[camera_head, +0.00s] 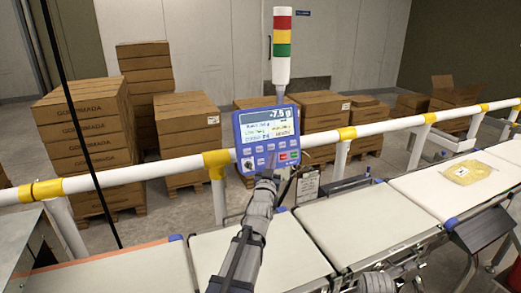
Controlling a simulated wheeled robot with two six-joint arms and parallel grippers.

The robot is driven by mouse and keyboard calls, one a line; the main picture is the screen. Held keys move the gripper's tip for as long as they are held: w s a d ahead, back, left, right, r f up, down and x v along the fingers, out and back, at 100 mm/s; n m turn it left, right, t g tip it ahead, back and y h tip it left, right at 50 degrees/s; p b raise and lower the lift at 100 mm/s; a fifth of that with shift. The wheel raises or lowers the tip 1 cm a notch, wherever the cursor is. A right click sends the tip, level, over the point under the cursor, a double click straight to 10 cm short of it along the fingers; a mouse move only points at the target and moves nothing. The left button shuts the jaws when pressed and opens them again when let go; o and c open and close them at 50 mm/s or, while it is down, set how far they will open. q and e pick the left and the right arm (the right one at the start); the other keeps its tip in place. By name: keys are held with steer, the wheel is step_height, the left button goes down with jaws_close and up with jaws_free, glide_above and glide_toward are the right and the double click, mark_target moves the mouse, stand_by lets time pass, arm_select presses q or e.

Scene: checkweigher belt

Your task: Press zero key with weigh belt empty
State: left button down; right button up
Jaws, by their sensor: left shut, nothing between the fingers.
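The blue indicator panel (241,134) is mounted at the white rail, with a lit display (268,122) reading about -7.5 g. Small keys (258,149) sit below the display, with a green and a red one at right; their labels are too small to read. My left gripper (272,176) is shut and empty at the panel's lower edge, just below the keys. I cannot tell whether it touches the panel. The two middle belt sections (367,221) look bare where visible; I cannot tell which is the weigh belt. My right gripper is not in view.
A yellow bag (467,172) lies on the right belt section (425,185). A white rail (372,129) with yellow joints runs behind the belts. A red-yellow-green stack light (282,45) rises behind the panel. Brown cartons (85,125) stand on pallets beyond the rail.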

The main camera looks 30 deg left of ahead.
mark_target(263, 147)
arm_select(q)
steer(key=shift+a, duration=0.1)
stand_by(0.3)
steer(key=shift+w+a+f+b, duration=0.4)
steer(key=shift+w+a, duration=0.55)
steer(key=shift+a, duration=0.1)
steer(key=shift+w+a+f+b, duration=0.4)
steer(key=shift+w+a, duration=0.5)
steer(key=shift+a, duration=0.15)
steer(key=shift+w+a+f+b, duration=0.35)
steer(key=shift+w+a+b, duration=0.05)
steer(key=shift+w+a, duration=0.6)
steer(key=shift+a, duration=0.1)
steer(key=shift+w+a+f, duration=0.1)
steer(key=shift+w+a, duration=0.1)
steer(key=shift+a, duration=0.05)
steer(key=shift+w+a+f, duration=0.15)
steer(key=shift+w+a, duration=0.1)
steer(key=shift+a, duration=0.05)
stand_by(0.7)
stand_by(0.3)
steer(key=shift+s+d+r, duration=0.25)
steer(key=shift+s+d, duration=0.3)
steer(key=shift+d, duration=0.05)
